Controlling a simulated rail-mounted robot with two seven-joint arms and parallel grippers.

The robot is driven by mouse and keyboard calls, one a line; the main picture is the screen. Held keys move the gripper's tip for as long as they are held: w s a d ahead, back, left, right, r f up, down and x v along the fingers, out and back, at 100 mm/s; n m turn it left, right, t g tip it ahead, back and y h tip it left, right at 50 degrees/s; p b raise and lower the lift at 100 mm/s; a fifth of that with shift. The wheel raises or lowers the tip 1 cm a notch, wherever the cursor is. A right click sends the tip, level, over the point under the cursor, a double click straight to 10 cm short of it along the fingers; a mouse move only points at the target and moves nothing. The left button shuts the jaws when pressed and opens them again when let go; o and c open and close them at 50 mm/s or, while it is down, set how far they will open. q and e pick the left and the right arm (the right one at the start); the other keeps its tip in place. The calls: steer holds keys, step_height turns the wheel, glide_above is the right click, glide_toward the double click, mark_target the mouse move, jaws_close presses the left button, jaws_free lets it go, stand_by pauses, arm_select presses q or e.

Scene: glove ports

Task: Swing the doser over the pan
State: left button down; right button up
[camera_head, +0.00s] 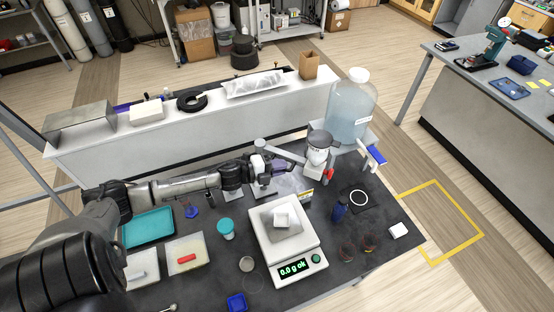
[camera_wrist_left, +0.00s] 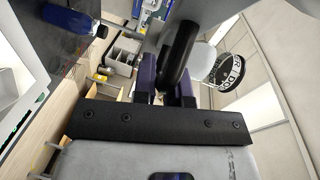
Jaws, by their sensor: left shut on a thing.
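The doser (camera_head: 318,146), a grey and white hopper with a red part on its right, stands at the back of the dark bench. Its round dark label shows in the left wrist view (camera_wrist_left: 231,68). A black bar-shaped handle (camera_wrist_left: 179,52) lies between the purple fingers of my left gripper (camera_wrist_left: 166,82), which is shut on it. In the head view my left gripper (camera_head: 259,163) is left of the doser. The pan (camera_head: 284,222) is on the white scale (camera_head: 311,240), in front of and left of the doser, with a white piece on it. The display reads 0.0 g ok. My right gripper is not in view.
A large clear water jug (camera_head: 350,106) stands behind the doser. A teal cup (camera_head: 226,229) and a teal tray (camera_head: 149,228) sit left of the scale. A blue bottle (camera_head: 340,211) and two brown objects stand to its right. A white ledge (camera_head: 180,143) runs behind the bench.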

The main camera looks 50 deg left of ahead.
arm_select(q)
steer(key=s+a+m+g+h+b, duration=0.3)
steer(key=s+m+g+h+b, duration=0.2)
steer(key=s+m+g+h, duration=0.2)
steer(key=shift+s+m+h, duration=0.25)
steer(key=shift+m+h, duration=0.55)
steer(key=shift+h, duration=0.2)
steer(key=shift+d+g, duration=0.1)
steer(key=shift+g, duration=0.2)
steer(key=c, duration=1.2)
jaws_free()
steer(key=shift+o, duration=0.2)
steer(key=v, duration=1.4)
steer(key=shift+f, duration=0.15)
